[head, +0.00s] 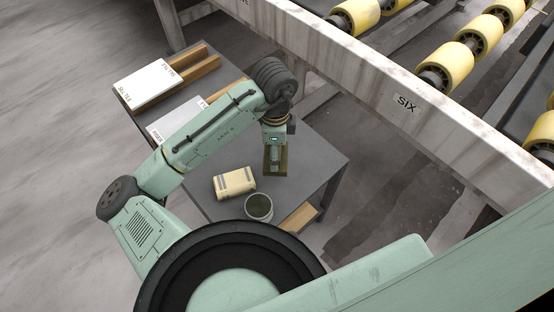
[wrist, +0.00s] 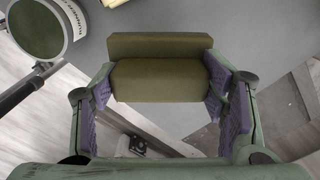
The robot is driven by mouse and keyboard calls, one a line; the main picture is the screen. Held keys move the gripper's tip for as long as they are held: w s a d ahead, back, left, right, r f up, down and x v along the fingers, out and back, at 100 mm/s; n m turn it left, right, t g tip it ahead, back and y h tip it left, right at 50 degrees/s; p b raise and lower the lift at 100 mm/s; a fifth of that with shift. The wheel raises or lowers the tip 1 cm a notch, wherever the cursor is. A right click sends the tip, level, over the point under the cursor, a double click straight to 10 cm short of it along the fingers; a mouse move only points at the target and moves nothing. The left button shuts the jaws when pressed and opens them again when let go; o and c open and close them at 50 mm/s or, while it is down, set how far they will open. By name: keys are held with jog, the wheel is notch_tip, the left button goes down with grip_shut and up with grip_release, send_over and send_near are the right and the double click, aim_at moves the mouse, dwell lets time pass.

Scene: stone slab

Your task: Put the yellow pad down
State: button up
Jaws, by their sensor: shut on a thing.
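My gripper (head: 275,156) reaches down over the grey table and is shut on a dark olive-yellow pad (head: 283,165), which I take as the yellow pad. In the wrist view the pad (wrist: 160,82) sits between the purple-lined fingers of the gripper (wrist: 160,90), a stepped block with a thinner ledge along its far side. The pad is at or just above the table top (head: 312,158); I cannot tell whether it touches. The gripper hides part of it in the head view.
A pale yellow block with grey bands (head: 234,183) and a round pot with dark green contents (head: 259,207) stand close on the near side. White labelled boards (head: 148,86) and wooden strips lie farther left. A roller conveyor frame (head: 375,85) borders the right. Bare table shows right of the pad.

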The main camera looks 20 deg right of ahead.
jog(key=shift+f, duration=2.65)
jog(key=shift+f, duration=0.1)
jog(key=shift+f, duration=0.15)
jog(key=o, duration=1)
